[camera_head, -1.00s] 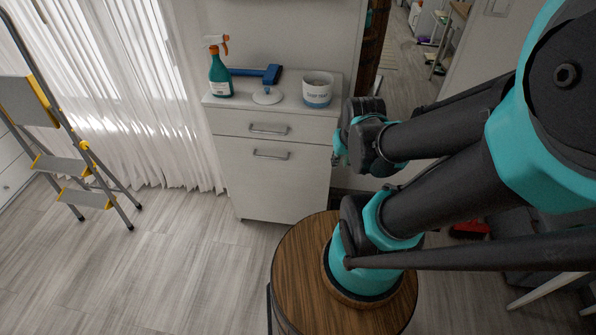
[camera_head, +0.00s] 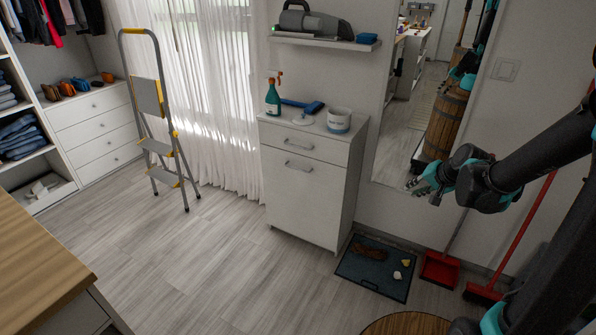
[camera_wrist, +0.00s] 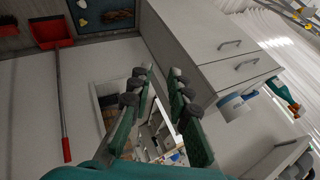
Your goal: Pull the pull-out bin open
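The pull-out bin (camera_head: 303,196) is the tall lower front of a white cabinet, below a shallow drawer (camera_head: 303,144). The bin front looks flush and closed. Its bar handle (camera_head: 298,166) is near its top edge, and nothing touches it. In the wrist view the cabinet is turned, with the bin handle (camera_wrist: 229,43) beside the drawer handle (camera_wrist: 246,65). My gripper (camera_head: 422,184) is to the right of the cabinet, in front of the mirror and apart from the handle. In the wrist view its fingers (camera_wrist: 160,77) are spread with nothing between them.
A spray bottle (camera_head: 273,98), a blue tool (camera_head: 305,106) and a white-blue pot (camera_head: 339,120) stand on the cabinet. A dark mat (camera_head: 375,268) and red dustpan (camera_head: 440,268) lie to the right. A stepladder (camera_head: 160,130) stands left. The floor before the cabinet is clear.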

